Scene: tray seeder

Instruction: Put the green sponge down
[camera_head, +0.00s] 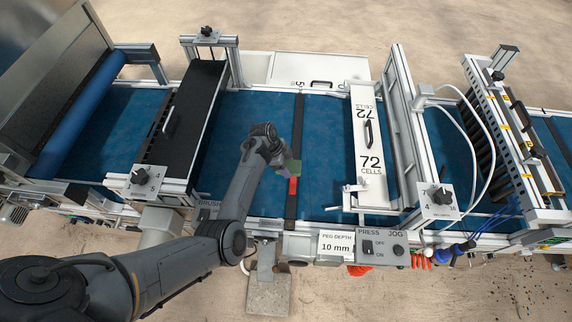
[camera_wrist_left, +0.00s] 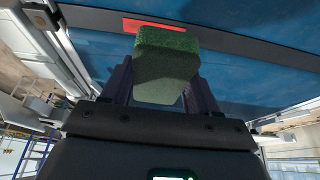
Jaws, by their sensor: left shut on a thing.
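The green sponge (camera_wrist_left: 167,62) is a block held between the two fingers of my left gripper (camera_wrist_left: 163,85) in the left wrist view. In the head view the sponge (camera_head: 293,165) shows as a small green patch at the tip of my left gripper (camera_head: 281,162), mostly hidden by the wrist. It is over the blue belt (camera_head: 245,110), close to a dark crossbar (camera_head: 297,130) and its red mark (camera_head: 293,186). I cannot tell whether the sponge touches the belt or the bar. My right gripper is in neither view.
A black brush unit (camera_head: 187,115) spans the belt at left. A white panel marked 72 cells (camera_head: 369,145) stands to the right of the bar. A press and jog control box (camera_head: 381,247) sits at the front edge. Blue belt between brush unit and bar is clear.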

